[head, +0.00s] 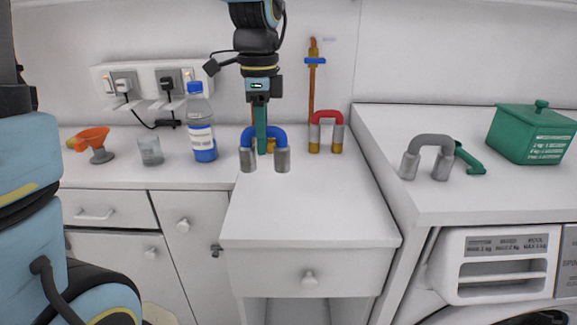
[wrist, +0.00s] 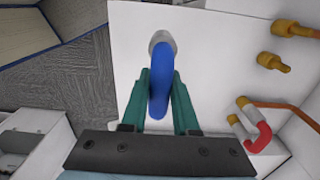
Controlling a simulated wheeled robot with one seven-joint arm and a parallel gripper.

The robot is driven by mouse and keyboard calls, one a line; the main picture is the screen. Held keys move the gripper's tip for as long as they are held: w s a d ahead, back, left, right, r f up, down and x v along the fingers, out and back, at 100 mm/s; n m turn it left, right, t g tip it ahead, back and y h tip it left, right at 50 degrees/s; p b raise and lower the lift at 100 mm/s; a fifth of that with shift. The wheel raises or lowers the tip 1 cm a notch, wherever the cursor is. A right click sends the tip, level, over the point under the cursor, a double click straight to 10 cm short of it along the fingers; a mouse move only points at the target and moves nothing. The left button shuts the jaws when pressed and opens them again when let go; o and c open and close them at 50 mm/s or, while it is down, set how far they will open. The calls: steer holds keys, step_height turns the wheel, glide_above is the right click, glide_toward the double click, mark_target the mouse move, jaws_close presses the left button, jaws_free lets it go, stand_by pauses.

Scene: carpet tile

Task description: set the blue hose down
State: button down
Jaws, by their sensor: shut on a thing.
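The blue hose (head: 277,135) is a U-shaped bend with grey ends pointing down, seen over the middle counter in the head view. My gripper (head: 261,151) comes from above, and its green fingers are shut on the top of the bend. In the wrist view, the blue hose (wrist: 160,82) lies between the fingers of my gripper (wrist: 161,76), with one grey end showing beyond them. I cannot tell whether the grey ends touch the counter (head: 310,210).
A red hose (head: 326,117) stands on brass fittings behind right. Bare brass fittings (wrist: 268,60) show in the wrist view. A bottle (head: 202,135) and glass (head: 150,151) stand left. A grey hose (head: 431,142) and green box (head: 530,132) are right. The front counter is clear.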

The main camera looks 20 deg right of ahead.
step_height(320, 180, down, 9)
steer(key=shift+r+p, duration=0.15)
steer(key=shift+p, duration=0.6)
steer(key=shift+f, duration=0.2)
steer(key=c, duration=0.7)
jaws_free()
